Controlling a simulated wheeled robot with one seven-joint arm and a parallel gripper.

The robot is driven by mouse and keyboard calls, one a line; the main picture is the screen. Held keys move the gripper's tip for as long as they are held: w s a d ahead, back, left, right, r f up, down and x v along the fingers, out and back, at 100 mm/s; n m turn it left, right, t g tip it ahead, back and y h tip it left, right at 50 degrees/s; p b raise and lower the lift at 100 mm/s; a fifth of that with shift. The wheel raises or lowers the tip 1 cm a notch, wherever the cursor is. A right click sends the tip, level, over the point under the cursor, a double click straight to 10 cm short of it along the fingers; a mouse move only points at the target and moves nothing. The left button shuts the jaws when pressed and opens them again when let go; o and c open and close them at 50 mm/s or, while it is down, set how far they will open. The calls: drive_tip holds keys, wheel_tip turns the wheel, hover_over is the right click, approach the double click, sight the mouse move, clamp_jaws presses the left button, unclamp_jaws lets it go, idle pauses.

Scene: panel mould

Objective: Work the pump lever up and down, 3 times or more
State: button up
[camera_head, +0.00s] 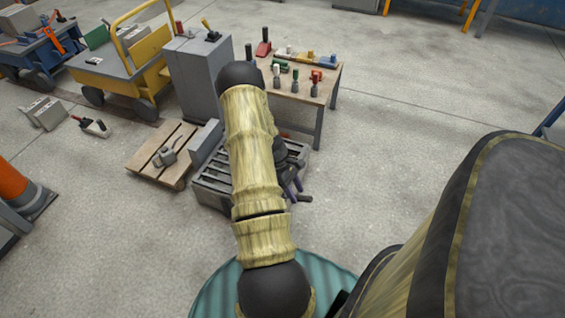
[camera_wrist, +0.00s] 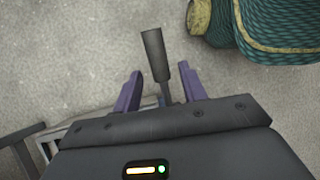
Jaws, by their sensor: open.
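The pump lever (camera_wrist: 153,46) shows in the wrist view as a dark cylindrical grip on a thinner shaft. It rises past and between the two purple fingers of my gripper (camera_wrist: 160,88). The fingers are open, with a visible gap on each side of the shaft. The grip's end extends beyond the fingertips. In the head view my gripper (camera_head: 293,187) is small and partly hidden behind my arm, low beside a grey slatted pallet-like stand (camera_head: 211,188). The lever's lower end and pump body are hidden by my gripper and arm.
A wooden pallet (camera_head: 145,165) with a small grey item lies left of the stand. A grey cabinet (camera_head: 190,80) and a workbench (camera_head: 325,95) with coloured-handled tools stand behind. Yellow and blue carts are at the back left. Floor to the right is clear.

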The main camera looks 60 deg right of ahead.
drive_tip(key=p+v, duration=0.3)
drive_tip(key=v, duration=1.1)
drive_tip(key=shift+p, duration=0.3)
drive_tip(key=shift+c, duration=0.4)
drive_tip(key=shift+a+r, duration=0.1)
drive_tip(key=shift+a, duration=0.05)
drive_tip(key=c, duration=0.4)
drive_tip(key=w+a+r, duration=0.2)
drive_tip(key=w+a+r+t, duration=0.1)
drive_tip(key=w+a+r, duration=0.1)
drive_tip(key=a, duration=0.1)
drive_tip(key=w+a+r+t+h, duration=0.1)
drive_tip(key=w+a, duration=0.1)
drive_tip(key=shift+a+r, duration=0.25)
drive_tip(key=shift+r, duration=0.15)
clamp_jaws()
drive_tip(key=w+a+r+m+t, duration=0.1)
drive_tip(key=w+a+r, duration=0.15)
drive_tip(key=a, duration=0.25)
drive_tip(key=w+a+r+t, duration=0.1)
drive_tip(key=a+r+t, duration=0.1)
drive_tip(key=a+r, duration=0.3)
drive_tip(key=s+a+r+t, duration=0.2)
drive_tip(key=s+a+r, duration=0.1)
drive_tip(key=a, duration=0.7)
drive_tip(key=s+a+r+m+t, duration=0.1)
drive_tip(key=s+a+r+t, duration=0.1)
drive_tip(key=a, duration=0.8)
wheel_tip(320, 180, up, 2)
drive_tip(key=shift+s, duration=0.75)
